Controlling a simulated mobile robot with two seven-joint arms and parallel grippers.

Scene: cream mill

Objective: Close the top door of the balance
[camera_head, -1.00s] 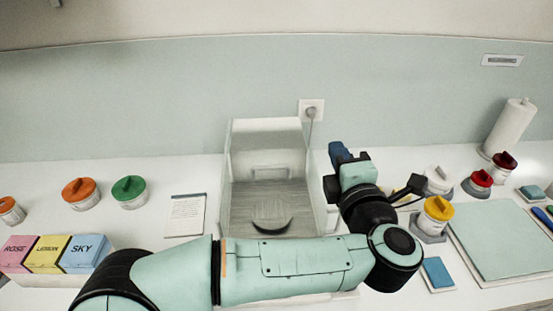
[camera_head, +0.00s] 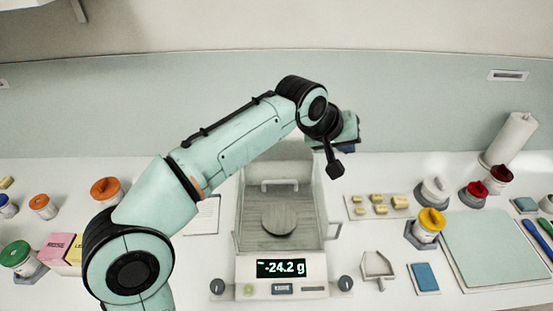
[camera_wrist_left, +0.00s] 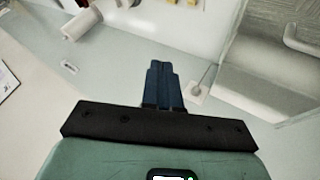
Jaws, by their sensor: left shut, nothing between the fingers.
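The balance (camera_head: 240,268) stands in the middle of the bench, its display reading -24.2 g. Its round pan (camera_head: 279,221) shows clearly inside the glass chamber. A pale bar handle (camera_head: 279,183) lies near the back of the chamber; the top door looks slid back, though its clear pane is hard to make out. The handle also shows at the upper right of the left wrist view (camera_wrist_left: 303,40). My left gripper (camera_head: 350,148) is raised behind and right of the chamber, apart from it. Its dark blue fingers (camera_wrist_left: 162,82) are together and empty. My right gripper is out of view.
A side handle (camera_head: 334,230) sticks out right of the chamber. Farther right are a tray of yellow blocks (camera_head: 378,207), a yellow-lidded jar (camera_head: 428,226), a scoop (camera_head: 378,266) and a green mat (camera_head: 500,248). A wall socket and cable (camera_wrist_left: 198,90) are near my fingers.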

